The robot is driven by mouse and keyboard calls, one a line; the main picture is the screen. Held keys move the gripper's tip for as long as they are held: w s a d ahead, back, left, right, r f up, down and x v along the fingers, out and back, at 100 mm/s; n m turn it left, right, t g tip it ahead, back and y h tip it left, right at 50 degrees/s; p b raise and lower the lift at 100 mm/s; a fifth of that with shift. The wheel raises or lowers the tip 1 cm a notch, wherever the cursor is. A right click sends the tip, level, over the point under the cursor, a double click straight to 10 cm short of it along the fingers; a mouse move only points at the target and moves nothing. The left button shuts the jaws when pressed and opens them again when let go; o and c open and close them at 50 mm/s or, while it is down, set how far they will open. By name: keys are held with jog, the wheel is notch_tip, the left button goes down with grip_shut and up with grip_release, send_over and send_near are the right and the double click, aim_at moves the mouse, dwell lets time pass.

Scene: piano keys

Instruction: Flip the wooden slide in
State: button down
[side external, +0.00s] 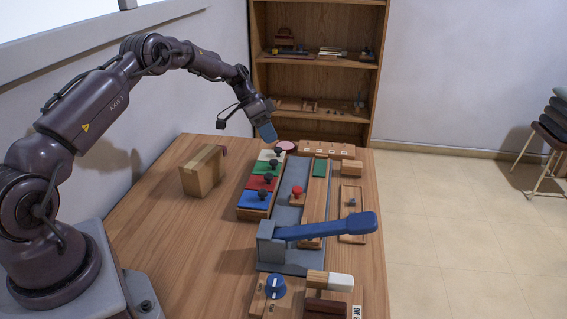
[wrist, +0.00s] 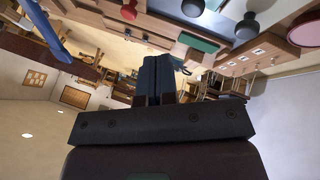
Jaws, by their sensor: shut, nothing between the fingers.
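A long wooden slide-like piece (side external: 314,205) with a green patch (side external: 320,168) at its far end lies on the grey base of the wooden board, passing under the blue lever. Its green patch also shows in the wrist view (wrist: 198,42). A small wooden frame with a dark knob (side external: 352,202) lies to its right; I cannot tell which of the two is the named slide. My gripper (side external: 268,133) is shut and empty, raised above the far left part of the board, apart from everything. Its closed fingers show in the wrist view (wrist: 157,80).
A big blue lever (side external: 325,229) reaches across the near part of the board. Coloured keys with black knobs (side external: 262,180) stand left, a red knob (side external: 297,191) in the middle.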

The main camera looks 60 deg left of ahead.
jog(key=x, duration=1)
jog(key=d, duration=0.1)
jog(key=s+d, duration=0.1)
jog(key=shift+d+f, duration=0.1)
jog(key=shift+d, duration=0.25)
jog(key=shift+s+d+f, duration=0.1)
jog(key=shift+s+d, duration=0.05)
jog(key=shift+d, duration=0.25)
jog(key=s+d, duration=0.5)
jog(key=shift+s+d, duration=0.2)
jog(key=shift+d, duration=0.05)
jog(key=shift+a, duration=0.1)
jog(key=a, duration=0.1)
jog(key=a+r, duration=0.1)
jog(key=a, duration=0.1)
jog(key=w+a, duration=0.1)
jog(key=shift+w+a+r, duration=0.1)
jog(key=shift+a+r, duration=0.15)
jog(key=shift+r, duration=0.05)
jog(key=v, duration=0.8)
jog(key=shift+r, duration=0.4)
